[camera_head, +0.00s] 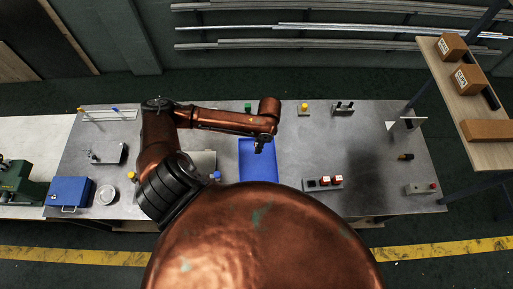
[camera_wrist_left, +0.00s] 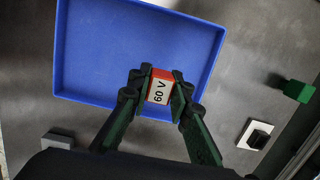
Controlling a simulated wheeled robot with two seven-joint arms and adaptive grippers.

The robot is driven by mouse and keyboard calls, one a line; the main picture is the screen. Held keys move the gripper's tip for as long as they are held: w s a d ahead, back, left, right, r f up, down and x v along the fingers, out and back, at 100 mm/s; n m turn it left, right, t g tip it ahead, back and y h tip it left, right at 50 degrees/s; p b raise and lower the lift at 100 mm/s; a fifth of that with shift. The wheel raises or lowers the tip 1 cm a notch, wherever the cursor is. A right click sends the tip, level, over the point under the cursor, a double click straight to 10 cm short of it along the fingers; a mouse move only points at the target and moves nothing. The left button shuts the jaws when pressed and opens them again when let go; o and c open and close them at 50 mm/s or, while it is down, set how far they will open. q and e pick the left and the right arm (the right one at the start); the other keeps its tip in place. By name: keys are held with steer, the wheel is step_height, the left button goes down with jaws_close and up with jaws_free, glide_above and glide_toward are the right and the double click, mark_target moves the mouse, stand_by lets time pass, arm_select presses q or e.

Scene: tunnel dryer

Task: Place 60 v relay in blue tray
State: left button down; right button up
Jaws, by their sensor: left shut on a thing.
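The blue tray (camera_head: 257,165) lies on the grey workbench near its middle. It fills the upper part of the left wrist view (camera_wrist_left: 85,60). My left gripper (camera_head: 260,146) is over the tray in the head view. In the wrist view my left gripper (camera_wrist_left: 160,88) is shut on the 60 V relay (camera_wrist_left: 160,87), a small block with an orange-red top and a white face marked "60 V". The relay shows against the tray's near part. I cannot tell whether it touches the tray floor. My right gripper is not in view.
A relay holder (camera_head: 323,184) with red and white blocks stands right of the tray. A green block (camera_head: 248,107) and a yellow button (camera_head: 304,107) sit behind it. A blue toolbox (camera_head: 69,191) is at the left.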

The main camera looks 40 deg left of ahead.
arm_select(q)
steer(key=shift+w+a+f, duration=0.1)
steer(key=shift+a+f, duration=0.1)
steer(key=shift+w+a+f, duration=0.1)
steer(key=shift+a+f, duration=0.05)
steer(key=shift+f, duration=0.85)
steer(key=shift+w+a+f, duration=0.1)
steer(key=shift+a+f, duration=0.05)
steer(key=shift+f, duration=0.8)
steer(key=shift+s, duration=0.1)
steer(key=c, duration=1.8)
jaws_free()
steer(key=shift+f, duration=0.1)
steer(key=r, duration=0.4)
steer(key=d+r, duration=0.1)
steer(key=r, duration=0.3)
steer(key=w+r, duration=0.1)
steer(key=r, duration=0.3)
steer(key=shift+w+d+r, duration=0.1)
steer(key=shift+d, duration=0.05)
